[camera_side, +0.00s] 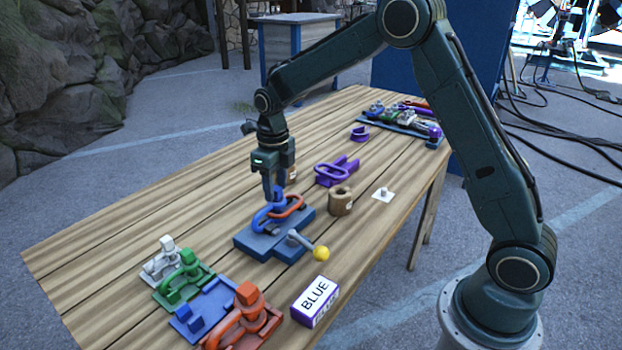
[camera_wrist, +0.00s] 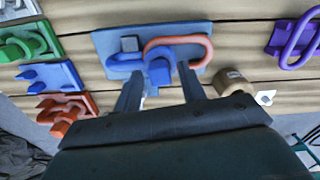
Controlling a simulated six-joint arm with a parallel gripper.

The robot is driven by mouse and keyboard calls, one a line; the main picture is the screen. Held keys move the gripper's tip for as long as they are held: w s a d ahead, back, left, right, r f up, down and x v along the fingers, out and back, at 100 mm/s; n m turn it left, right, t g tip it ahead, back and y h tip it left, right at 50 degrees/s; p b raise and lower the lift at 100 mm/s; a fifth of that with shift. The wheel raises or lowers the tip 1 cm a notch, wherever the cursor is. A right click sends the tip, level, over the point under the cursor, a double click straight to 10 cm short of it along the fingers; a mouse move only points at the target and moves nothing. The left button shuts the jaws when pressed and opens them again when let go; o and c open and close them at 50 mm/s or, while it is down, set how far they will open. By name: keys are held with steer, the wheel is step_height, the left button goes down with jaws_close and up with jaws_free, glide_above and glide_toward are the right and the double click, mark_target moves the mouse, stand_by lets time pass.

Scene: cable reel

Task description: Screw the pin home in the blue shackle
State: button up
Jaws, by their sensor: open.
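The blue shackle (camera_side: 262,217) sits on a blue fixture block (camera_side: 248,243) in the middle of the table. An orange-red link (camera_side: 291,207) lies at its right and appears to pass by or through it. In the wrist view the blue shackle (camera_wrist: 158,70) lies ahead of the fingers, with the orange link (camera_wrist: 178,44) against it. My gripper (camera_side: 275,190) points down over the shackle, its fingers low around the blue part at the top. In the wrist view my gripper (camera_wrist: 160,88) has its two fingers apart. The pin cannot be told apart from the shackle, and finger contact is unclear.
A lever with a yellow knob (camera_side: 320,253) juts from the fixture's front right. White (camera_side: 160,262), green (camera_side: 185,275) and orange (camera_side: 243,320) shackle stands are at front left, with an empty blue stand (camera_side: 203,310). A "BLUE" box (camera_side: 315,300), brown cylinder (camera_side: 341,201) and purple piece (camera_side: 335,172) stand right.

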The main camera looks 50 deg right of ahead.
steer(key=shift+r, duration=2.1)
steer(key=shift+n, duration=0.3)
